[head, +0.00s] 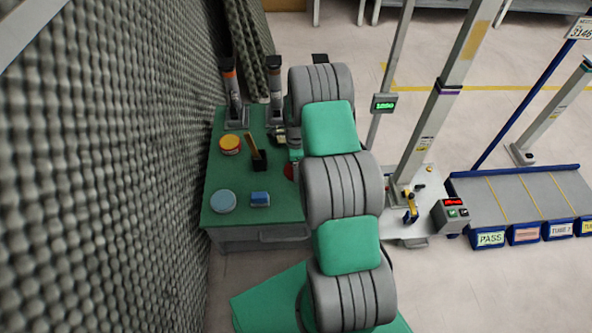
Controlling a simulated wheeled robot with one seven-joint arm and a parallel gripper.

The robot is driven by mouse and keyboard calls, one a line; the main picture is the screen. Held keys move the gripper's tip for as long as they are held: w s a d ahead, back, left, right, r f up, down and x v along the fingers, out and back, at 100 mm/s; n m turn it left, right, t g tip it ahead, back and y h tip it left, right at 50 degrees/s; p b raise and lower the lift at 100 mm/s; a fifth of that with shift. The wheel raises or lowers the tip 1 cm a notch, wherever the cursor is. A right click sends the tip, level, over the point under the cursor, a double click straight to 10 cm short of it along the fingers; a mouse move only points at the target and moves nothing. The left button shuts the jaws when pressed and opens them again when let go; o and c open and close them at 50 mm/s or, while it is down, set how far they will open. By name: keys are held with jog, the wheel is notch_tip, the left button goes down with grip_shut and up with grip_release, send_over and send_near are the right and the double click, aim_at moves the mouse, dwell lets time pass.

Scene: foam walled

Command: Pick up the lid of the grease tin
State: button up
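A round tin with a yellow top and an orange-red side (230,144) stands on the green bench top (270,238), towards its left edge. It looks like the grease tin, with the yellow top as its lid; the lid appears to sit on the tin. A flat, round, pale blue thing (222,201) lies nearer on the same bench; I cannot tell what it is. My arm's thick grey and green links stand to the right of the tin and cover the bench's right part. My gripper is not visible; the arm's end is hidden behind its own links.
A black block with a yellowish handle (258,158) stands right of the tin, and a blue block (260,199) lies nearer. The grey foam wall (110,170) runs close along the left.

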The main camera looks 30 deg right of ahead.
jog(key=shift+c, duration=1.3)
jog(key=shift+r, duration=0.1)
